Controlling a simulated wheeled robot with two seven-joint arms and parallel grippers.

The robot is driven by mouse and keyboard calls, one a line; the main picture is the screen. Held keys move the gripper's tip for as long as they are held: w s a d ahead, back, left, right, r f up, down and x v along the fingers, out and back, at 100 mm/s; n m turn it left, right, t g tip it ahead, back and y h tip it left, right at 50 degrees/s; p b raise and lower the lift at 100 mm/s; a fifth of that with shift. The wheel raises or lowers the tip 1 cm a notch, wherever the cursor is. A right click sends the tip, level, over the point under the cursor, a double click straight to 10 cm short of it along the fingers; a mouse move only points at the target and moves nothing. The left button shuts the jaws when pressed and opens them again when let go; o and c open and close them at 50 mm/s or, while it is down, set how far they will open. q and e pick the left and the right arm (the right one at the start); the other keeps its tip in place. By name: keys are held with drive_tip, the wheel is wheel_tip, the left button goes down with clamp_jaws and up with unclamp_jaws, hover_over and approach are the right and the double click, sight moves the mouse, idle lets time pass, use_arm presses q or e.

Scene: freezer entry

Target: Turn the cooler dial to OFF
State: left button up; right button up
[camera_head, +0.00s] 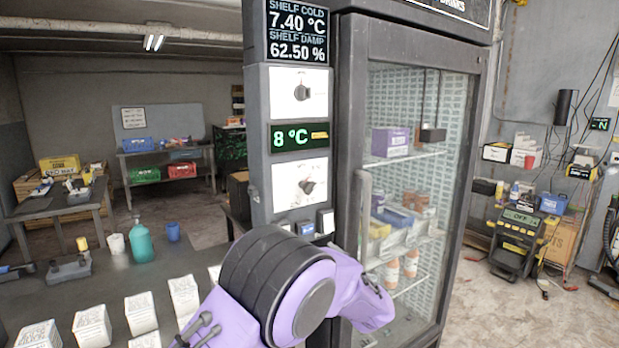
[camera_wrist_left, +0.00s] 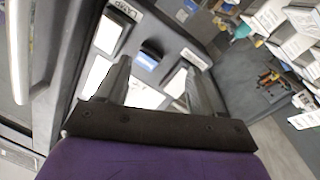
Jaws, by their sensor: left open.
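The cooler's control column carries two dark dials on white plates in the head view. The upper dial (camera_head: 301,92) is above the green "8 °C" display (camera_head: 300,136); the lower dial (camera_head: 306,187) is below it. Their small markings are too small to read. My purple arm (camera_head: 290,290) covers the area below the column, and no fingertips show there. In the left wrist view my left gripper (camera_wrist_left: 156,70) is open and empty, pointing at the lower panel with a blue switch (camera_wrist_left: 150,56) seen between the fingers. Contact cannot be told. My right gripper is not in view.
The cooler's glass door (camera_head: 415,180) is shut, with its long handle (camera_head: 362,220) beside the column. Small white boxes (camera_head: 140,312) and a teal bottle (camera_head: 140,242) stand on the counter to the left. Open floor (camera_head: 540,320) lies to the right.

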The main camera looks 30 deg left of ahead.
sight(312, 189)
use_arm(q)
wheel_tip(312, 189, up, 17)
drive_tip(key=d+n+g+y+p, duration=0.1)
drive_tip(key=d+n+g, duration=0.1)
drive_tip(key=n, duration=0.3)
drive_tip(key=p+x, duration=0.1)
drive_tip(key=x, duration=0.2)
drive_tip(key=p+x, duration=0.2)
drive_tip(key=x, duration=0.1)
drive_tip(key=p+x, duration=0.1)
drive_tip(key=x, duration=0.2)
drive_tip(key=shift+w+a+f+p, duration=0.1)
drive_tip(key=shift+w+p, duration=0.25)
drive_tip(key=shift+w+a, duration=0.15)
drive_tip(key=shift+a, duration=0.3)
drive_tip(key=shift+f, duration=0.15)
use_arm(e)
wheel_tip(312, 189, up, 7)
use_arm(q)
drive_tip(key=c, duration=1)
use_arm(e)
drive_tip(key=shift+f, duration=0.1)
